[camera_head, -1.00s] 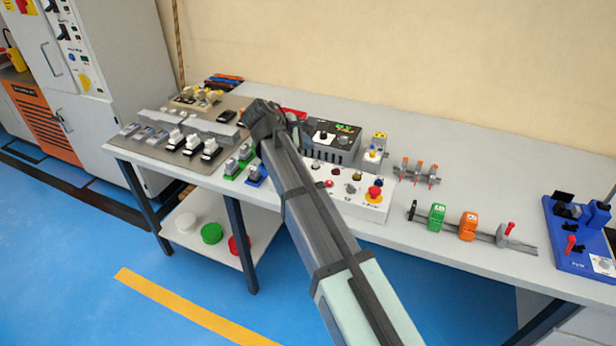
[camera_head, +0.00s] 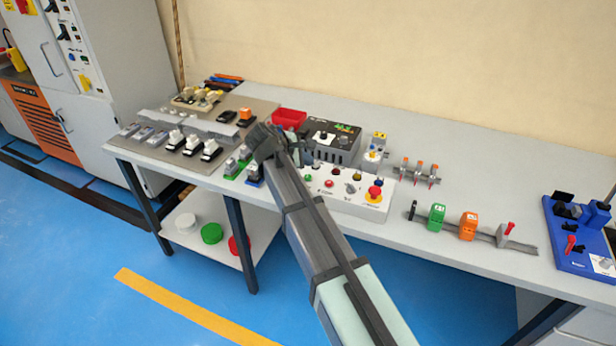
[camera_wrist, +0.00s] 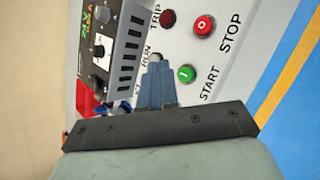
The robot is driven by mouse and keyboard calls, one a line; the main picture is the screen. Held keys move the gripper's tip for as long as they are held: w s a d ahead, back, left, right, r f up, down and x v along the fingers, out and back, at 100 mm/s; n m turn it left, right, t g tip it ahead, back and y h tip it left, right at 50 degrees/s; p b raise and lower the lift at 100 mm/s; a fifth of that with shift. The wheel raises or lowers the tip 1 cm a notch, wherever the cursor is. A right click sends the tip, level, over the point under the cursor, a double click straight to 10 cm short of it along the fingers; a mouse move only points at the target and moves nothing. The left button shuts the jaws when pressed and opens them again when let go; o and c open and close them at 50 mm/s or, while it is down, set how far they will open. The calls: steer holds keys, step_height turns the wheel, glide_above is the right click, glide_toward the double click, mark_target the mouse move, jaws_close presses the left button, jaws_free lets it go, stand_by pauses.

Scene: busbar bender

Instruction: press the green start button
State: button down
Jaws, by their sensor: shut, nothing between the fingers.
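The green start button (camera_wrist: 186,73) sits on the white control panel (camera_wrist: 228,75), beside the START lettering. In the head view the button (camera_head: 307,180) shows at the panel's left end. My gripper (camera_wrist: 156,68) is shut and empty. In the wrist view its blue-grey fingers are just left of the button, over the panel near the RUN lettering. A gap to the button shows in the picture; the height above the panel is hard to tell. In the head view the fingertips are small and partly hidden by my wrist.
The red stop button (camera_wrist: 203,25) is close to the green one. A red mushroom button (camera_head: 375,191) stands at the panel's right end. A dark vented box (camera_head: 333,142) stands behind the panel, with a red bin (camera_head: 289,118) to its left.

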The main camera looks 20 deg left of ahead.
mark_target(306, 178)
steer(key=shift+f, duration=1.3)
steer(key=shift+f, duration=0.85)
stand_by(1.9)
steer(key=shift+r, duration=0.15)
stand_by(0.3)
steer(key=shift+r, duration=0.7)
steer(key=shift+r, duration=0.1)
steer(key=shift+r, duration=2.4)
